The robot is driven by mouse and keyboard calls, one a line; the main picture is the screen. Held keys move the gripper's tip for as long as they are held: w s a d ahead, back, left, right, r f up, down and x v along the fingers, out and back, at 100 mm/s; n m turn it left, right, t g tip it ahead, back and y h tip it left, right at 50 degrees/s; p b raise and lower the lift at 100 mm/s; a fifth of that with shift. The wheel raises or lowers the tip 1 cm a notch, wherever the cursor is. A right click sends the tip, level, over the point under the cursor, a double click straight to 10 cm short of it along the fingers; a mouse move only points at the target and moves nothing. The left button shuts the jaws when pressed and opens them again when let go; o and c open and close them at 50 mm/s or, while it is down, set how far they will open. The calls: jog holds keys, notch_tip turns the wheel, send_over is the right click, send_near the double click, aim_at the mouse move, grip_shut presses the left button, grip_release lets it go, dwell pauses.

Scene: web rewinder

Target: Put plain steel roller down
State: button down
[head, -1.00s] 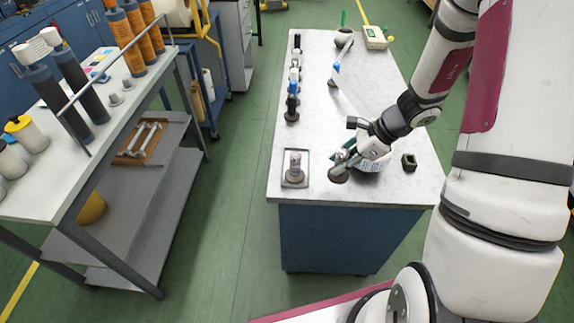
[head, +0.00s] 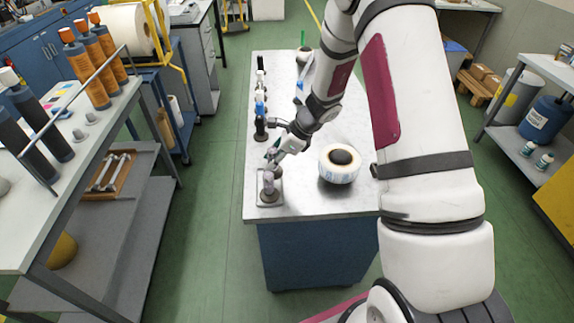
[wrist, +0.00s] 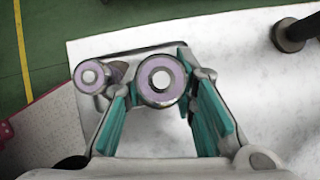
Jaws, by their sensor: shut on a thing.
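My gripper (wrist: 162,92) is shut on a roller (wrist: 162,78), its teal pads on both sides. The roller shows a pale purple end face with a steel rim and a light centre; I take it as the plain steel roller. A similar roller (wrist: 91,76) stands just left of it in the wrist view. In the head view that standing roller (head: 269,184) is on a small square tray (head: 271,200) at the table's near left corner. My gripper (head: 274,156) is at the tray's far side there. I cannot tell whether the held roller touches the tray.
The white table (head: 310,204) has a row of dark-based stands (head: 260,127) along its left edge. A white label roll (head: 339,164) with a dark core lies to the right of my gripper. The tabletop between roll and tray is clear. A grey shelf bench (head: 150,209) stands left across the aisle.

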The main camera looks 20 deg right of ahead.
jog(key=shift+w+a, duration=0.35)
jog(key=shift+w, duration=0.2)
jog(key=shift+w+a, duration=0.3)
jog(key=shift+w, duration=0.25)
notch_tip(320, 180, down, 2)
jog(key=shift+s+d+f+p, duration=0.1)
jog(key=shift+s+f+p, duration=0.05)
jog(key=shift+p, duration=0.15)
jog(key=shift+f, duration=0.6)
jog(key=shift+f, duration=0.1)
jog(key=c, duration=1.3)
grip_release()
jog(key=shift+f, duration=0.1)
